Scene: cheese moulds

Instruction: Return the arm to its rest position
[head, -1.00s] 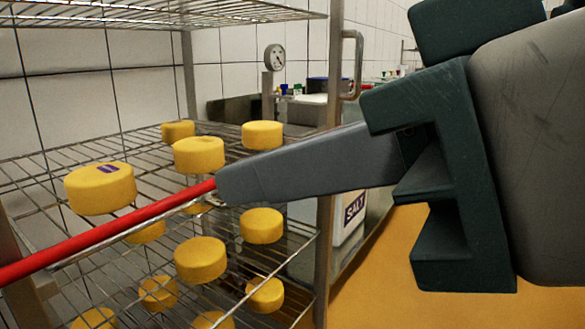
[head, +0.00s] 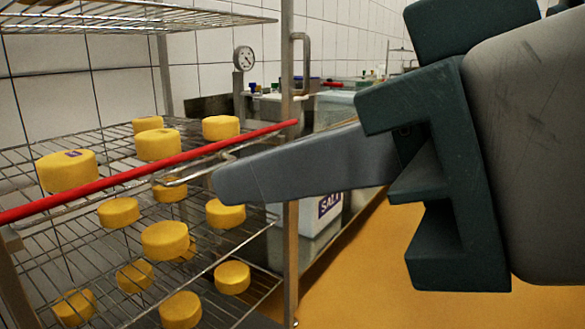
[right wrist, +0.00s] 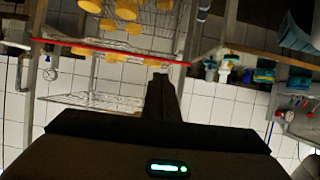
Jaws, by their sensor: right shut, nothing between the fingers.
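My right gripper (head: 230,184) reaches in from the right of the head view, its fingers together in front of the rack. Nothing is held between the fingers. The gripper also shows in the right wrist view (right wrist: 158,80), pointing toward the rack with empty space around its tip. The wire rack (head: 288,225) carries yellow cheeses, among them one with a purple mark (head: 67,172) on the upper shelf. A red bar (head: 150,168) runs along that shelf's front edge. My left gripper is not in view.
A white container labelled SALT (head: 318,205) stands behind the rack's right post. A round dial (head: 243,58) is near the wall. A counter (head: 340,105) with small items runs along the tiled wall. The orange floor (head: 370,280) at the right is clear.

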